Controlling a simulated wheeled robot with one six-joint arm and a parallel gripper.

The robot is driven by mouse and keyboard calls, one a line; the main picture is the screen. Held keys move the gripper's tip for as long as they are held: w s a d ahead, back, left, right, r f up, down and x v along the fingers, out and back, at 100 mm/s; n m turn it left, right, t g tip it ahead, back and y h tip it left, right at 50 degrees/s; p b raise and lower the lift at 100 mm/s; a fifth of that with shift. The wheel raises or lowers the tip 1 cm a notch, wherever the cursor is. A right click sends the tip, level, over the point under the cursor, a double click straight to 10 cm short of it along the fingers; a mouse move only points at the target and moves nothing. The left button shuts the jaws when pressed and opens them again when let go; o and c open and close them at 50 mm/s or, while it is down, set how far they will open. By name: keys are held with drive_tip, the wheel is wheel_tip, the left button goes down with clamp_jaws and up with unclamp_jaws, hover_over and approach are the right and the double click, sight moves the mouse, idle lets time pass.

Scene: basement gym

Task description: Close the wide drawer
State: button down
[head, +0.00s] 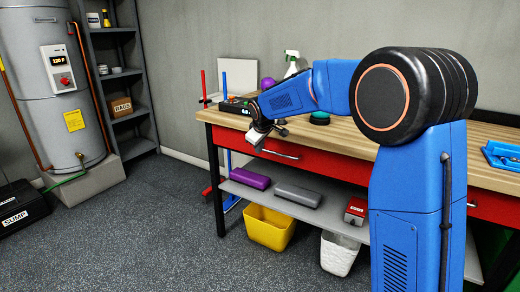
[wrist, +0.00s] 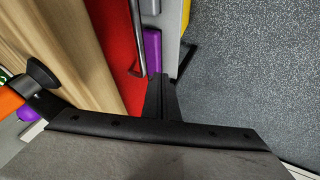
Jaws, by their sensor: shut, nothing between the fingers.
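The wide drawer has a red front (head: 330,168) just under the wooden top of the workbench (head: 455,163). Its metal bar handle (head: 281,154) shows right of my gripper. No open gap above the front is clear, so I cannot tell how far it stands out. My gripper (head: 257,141) is in front of the left part of the drawer, below the benchtop edge. In the wrist view the red front (wrist: 115,45) and the handle (wrist: 137,35) lie just beyond the fingers (wrist: 160,88). The fingers are together and empty; contact with the handle cannot be told.
A shelf (head: 330,213) below holds a purple case (head: 250,178), a grey case (head: 298,194) and a red box (head: 356,211). A yellow bin (head: 269,228) and a white bin (head: 338,254) stand underneath. The floor (head: 150,225) left of the bench is clear.

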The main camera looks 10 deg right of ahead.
drive_tip(key=s+v, duration=0.1)
drive_tip(key=v, duration=0.9)
drive_tip(key=s+d+r+m, duration=0.1)
drive_tip(key=s+d+m, duration=0.1)
drive_tip(key=s+d, duration=0.6)
drive_tip(key=s+d+f+m, duration=0.2)
drive_tip(key=s+d+f, duration=0.1)
drive_tip(key=s, duration=1)
drive_tip(key=s+d+f+m+g, duration=0.1)
drive_tip(key=s+d+f+m, duration=0.2)
drive_tip(key=s, duration=1)
drive_tip(key=s+d+f+m+g, duration=0.1)
drive_tip(key=s+f, duration=0.5)
drive_tip(key=s, duration=0.8)
drive_tip(key=shift+d+m, duration=0.7)
drive_tip(key=shift+d, duration=0.4)
drive_tip(key=shift+s+f, duration=0.1)
drive_tip(key=shift+f, duration=0.05)
